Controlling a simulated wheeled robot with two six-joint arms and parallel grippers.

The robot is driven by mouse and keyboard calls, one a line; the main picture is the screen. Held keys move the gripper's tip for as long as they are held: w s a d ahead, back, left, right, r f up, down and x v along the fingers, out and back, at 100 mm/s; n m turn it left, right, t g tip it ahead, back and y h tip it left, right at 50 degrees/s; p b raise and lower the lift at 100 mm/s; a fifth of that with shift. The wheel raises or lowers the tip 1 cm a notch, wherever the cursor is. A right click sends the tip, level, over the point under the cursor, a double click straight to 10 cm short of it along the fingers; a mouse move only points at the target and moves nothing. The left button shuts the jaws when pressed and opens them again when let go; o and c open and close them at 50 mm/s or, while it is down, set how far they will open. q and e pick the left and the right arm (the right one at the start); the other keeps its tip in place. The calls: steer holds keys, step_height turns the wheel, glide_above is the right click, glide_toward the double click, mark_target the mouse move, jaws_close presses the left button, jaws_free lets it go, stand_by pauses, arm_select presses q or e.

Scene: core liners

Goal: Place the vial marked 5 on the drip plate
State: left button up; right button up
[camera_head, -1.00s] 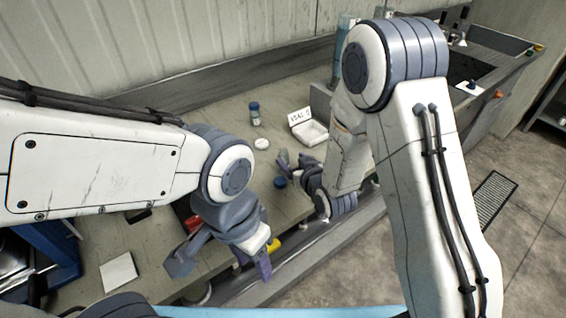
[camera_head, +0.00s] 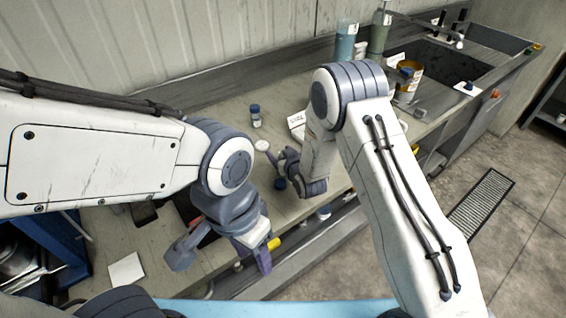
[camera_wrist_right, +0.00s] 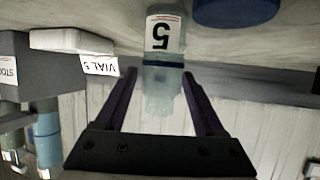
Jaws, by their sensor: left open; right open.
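The vial marked 5 (camera_wrist_right: 162,34) is in the right wrist view, which is upside down. It is clear, with a white label and a dark blue band. It shows between the open fingers of my right gripper (camera_wrist_right: 160,82); I cannot tell whether they touch it. In the head view my right gripper (camera_head: 276,160) is low over the bench, and this vial is not clear there. A white tray (camera_wrist_right: 70,40) bears a "VIAL 5" card. I cannot tell which white piece is the drip plate. My left gripper (camera_head: 222,256) is open and empty near the bench's front edge.
A blue cap (camera_head: 280,183) is close to my right gripper. A blue-capped vial (camera_head: 255,115) and a white disc (camera_head: 262,145) are farther back. Bottles (camera_head: 345,40), an amber jar (camera_head: 408,80) and a sink (camera_head: 440,62) are to the right. A white square (camera_head: 125,270) lies at left.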

jaws_close()
